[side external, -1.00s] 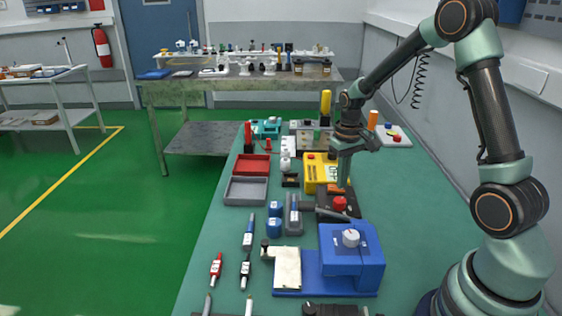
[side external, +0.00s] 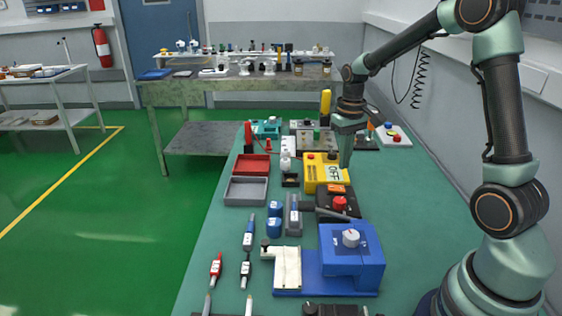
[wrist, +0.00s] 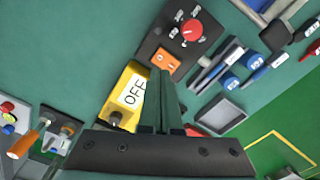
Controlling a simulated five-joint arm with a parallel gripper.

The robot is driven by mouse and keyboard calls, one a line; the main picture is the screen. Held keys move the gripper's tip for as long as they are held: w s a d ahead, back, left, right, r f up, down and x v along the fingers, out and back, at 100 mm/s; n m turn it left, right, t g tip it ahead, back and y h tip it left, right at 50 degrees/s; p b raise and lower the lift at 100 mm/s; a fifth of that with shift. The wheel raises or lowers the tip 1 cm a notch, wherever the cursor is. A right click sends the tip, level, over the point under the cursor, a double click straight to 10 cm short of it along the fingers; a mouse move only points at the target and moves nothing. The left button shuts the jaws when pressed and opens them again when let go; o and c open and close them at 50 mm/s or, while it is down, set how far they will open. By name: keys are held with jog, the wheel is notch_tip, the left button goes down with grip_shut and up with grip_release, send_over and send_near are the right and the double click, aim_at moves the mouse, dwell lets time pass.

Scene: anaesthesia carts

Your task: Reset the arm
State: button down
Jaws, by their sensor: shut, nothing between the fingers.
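My gripper (side external: 345,162) is shut and empty. In the side view it hangs pointing down above the table, beside the right end of a yellow box (side external: 311,176). In the wrist view my closed fingers (wrist: 159,76) reach over the table, next to the same yellow box (wrist: 108,112), whose white label reads OFF. A black box (wrist: 150,42) with a red knob (wrist: 192,29) and an orange switch (wrist: 164,60) is beyond the fingertips. In the side view the red knob (side external: 340,203) is nearer the camera than my gripper.
A blue device (side external: 350,258) with a white knob stands at the front. Red (side external: 268,168) and grey (side external: 245,191) trays, blue containers and pens line the left side. A white panel (side external: 397,140) lies at the back right. The green tabletop (side external: 415,215) is clear on the right.

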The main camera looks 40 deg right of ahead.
jog(key=shift+a+r, duration=0.1)
jog(key=s+a+r+n+t, duration=0.3)
jog(key=s+a+r+t, duration=0.2)
jog(key=s+a+r, duration=0.5)
jog(key=a+r, duration=0.1)
jog(key=a, duration=0.3)
jog(key=shift+s+r+t, duration=0.25)
jog(key=shift+s+t, duration=0.05)
